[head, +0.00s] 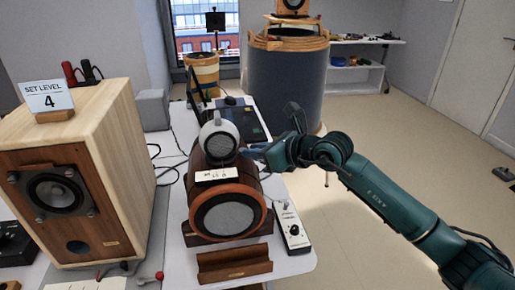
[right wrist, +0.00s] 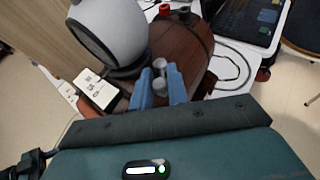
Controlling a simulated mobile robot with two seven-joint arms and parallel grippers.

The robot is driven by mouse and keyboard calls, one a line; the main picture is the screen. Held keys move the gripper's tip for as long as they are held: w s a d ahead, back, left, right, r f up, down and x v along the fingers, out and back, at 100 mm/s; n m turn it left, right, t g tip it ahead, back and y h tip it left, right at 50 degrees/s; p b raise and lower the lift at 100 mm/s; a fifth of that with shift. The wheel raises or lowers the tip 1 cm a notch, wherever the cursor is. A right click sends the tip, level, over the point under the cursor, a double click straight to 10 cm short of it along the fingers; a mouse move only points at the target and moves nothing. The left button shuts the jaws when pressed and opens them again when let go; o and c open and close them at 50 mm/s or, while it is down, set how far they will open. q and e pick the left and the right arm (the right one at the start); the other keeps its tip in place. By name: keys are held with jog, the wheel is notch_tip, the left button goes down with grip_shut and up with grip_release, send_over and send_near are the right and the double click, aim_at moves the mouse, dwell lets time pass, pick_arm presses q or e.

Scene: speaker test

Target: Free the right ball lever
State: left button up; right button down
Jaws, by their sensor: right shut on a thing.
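A round white ball speaker (head: 220,135) with a grey grille sits on top of a dark wooden barrel cabinet (head: 206,160). The right wrist view shows the ball speaker (right wrist: 118,28) up close, on the barrel (right wrist: 185,48). A small grey lever with a round knob (right wrist: 160,66) stands beside the ball's base. My right gripper (head: 253,152) reaches in from the right at the ball's right side. In the right wrist view its blue fingers (right wrist: 160,84) are closed on the lever, which partly hides between them. My left gripper is in neither view.
A white label card (head: 216,175) lies before the ball. A small white control box (head: 292,232) lies right of the barrel. A wooden stand (head: 234,264) is in front. A tablet (head: 247,122) lies behind.

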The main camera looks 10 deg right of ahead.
jog(key=shift+s+a+m+t+h+p, duration=0.25)
jog(key=shift+m+t+h+p, duration=0.15)
jog(key=shift+m+h+p, duration=0.2)
jog(key=shift+a+m, duration=0.15)
jog(key=shift+m, duration=0.15)
jog(key=b, duration=0.1)
jog(key=f+m+t+h+b, duration=0.1)
jog(key=b, duration=0.1)
jog(key=shift+a+h, duration=0.25)
jog(key=shift+h, duration=0.05)
jog(key=shift+s+r+m+b, duration=0.1)
jog(key=shift+m+b, duration=0.2)
jog(key=shift+b, duration=0.5)
jog(key=h+b, duration=0.1)
jog(key=b, duration=0.2)
jog(key=shift+a+r+m+t, duration=0.1)
jog(key=shift+r+m+t, duration=0.05)
jog(key=shift+m+t, duration=0.25)
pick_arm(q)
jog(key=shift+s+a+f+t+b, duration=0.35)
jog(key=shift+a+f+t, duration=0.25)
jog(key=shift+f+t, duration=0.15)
pick_arm(e)
jog(key=shift+r+h, duration=0.1)
jog(key=shift+h, duration=0.2)
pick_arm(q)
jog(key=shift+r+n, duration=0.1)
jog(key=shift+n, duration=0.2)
pick_arm(e)
jog(key=shift+r, duration=0.15)
